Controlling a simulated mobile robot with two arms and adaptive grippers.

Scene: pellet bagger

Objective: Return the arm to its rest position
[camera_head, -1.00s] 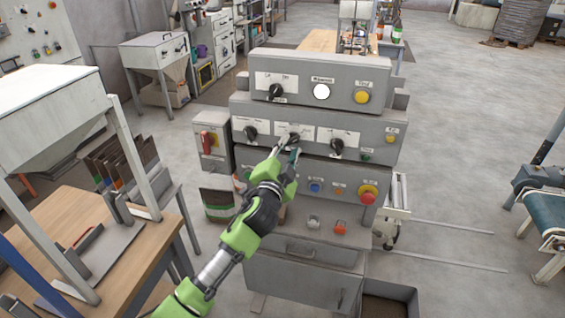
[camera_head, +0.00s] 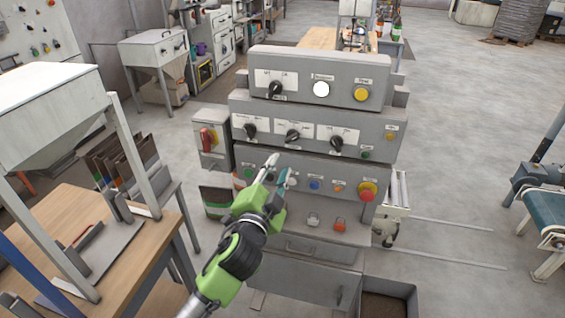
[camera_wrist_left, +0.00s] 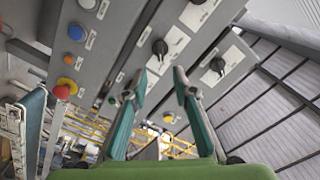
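My left gripper (camera_head: 276,170) is in front of the lower button row of the grey control panel (camera_head: 330,176). Its two fingers stand apart with nothing between them, as the left wrist view (camera_wrist_left: 160,85) also shows. The black middle knob (camera_head: 292,136) is above the fingertips and clear of them; black knobs (camera_wrist_left: 160,48) also show ahead of the fingers in the wrist view. My right gripper is not in either view.
A red emergency button (camera_head: 367,191) is at the panel's right. A grey box with a red switch (camera_head: 207,139) is on its left. A wooden table (camera_head: 60,222) with a hopper (camera_head: 45,105) stands at the left. Open floor (camera_head: 455,150) lies to the right.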

